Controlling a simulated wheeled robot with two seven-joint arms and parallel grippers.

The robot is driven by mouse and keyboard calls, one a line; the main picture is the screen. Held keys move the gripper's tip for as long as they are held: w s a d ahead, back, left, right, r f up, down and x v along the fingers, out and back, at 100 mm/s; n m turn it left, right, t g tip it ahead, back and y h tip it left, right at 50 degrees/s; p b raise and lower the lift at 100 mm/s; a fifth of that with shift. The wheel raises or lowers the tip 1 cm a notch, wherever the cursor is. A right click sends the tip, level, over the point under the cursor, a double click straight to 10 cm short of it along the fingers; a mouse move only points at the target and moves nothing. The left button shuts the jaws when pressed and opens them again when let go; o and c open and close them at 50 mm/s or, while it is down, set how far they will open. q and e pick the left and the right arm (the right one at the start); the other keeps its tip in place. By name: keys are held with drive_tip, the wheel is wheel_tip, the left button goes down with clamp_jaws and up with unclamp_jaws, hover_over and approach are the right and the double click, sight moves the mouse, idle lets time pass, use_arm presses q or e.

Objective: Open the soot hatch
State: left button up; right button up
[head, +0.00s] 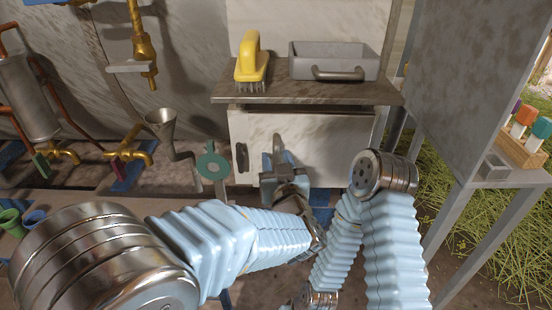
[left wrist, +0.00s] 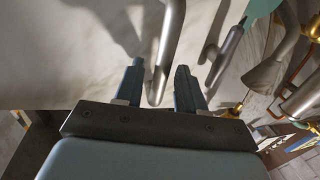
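The soot hatch (head: 325,145) looks like the pale, stained panel under the grey shelf; whether it is fully closed I cannot tell. A grey bar handle (head: 278,145) stands on its front; it also shows in the left wrist view (left wrist: 169,42). A smaller dark handle (head: 242,157) is at the panel's left edge. My left gripper (head: 282,168) is at the bar handle's lower end. In the left wrist view (left wrist: 159,88) its two fingers are apart, with the bar's end between them and gaps visible on both sides. My right gripper is not in view.
On the shelf (head: 310,92) above are a yellow brush (head: 250,62) and a grey tray (head: 333,62). A green disc (head: 212,166) and a funnel (head: 162,122) stand left of the panel. A grey table (head: 500,182) with a bottle rack (head: 525,145) is at the right.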

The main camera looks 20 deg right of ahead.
use_arm(q)
drive_tip(key=shift+w, duration=0.45)
drive_tip(key=shift+c, duration=0.4)
clamp_jaws()
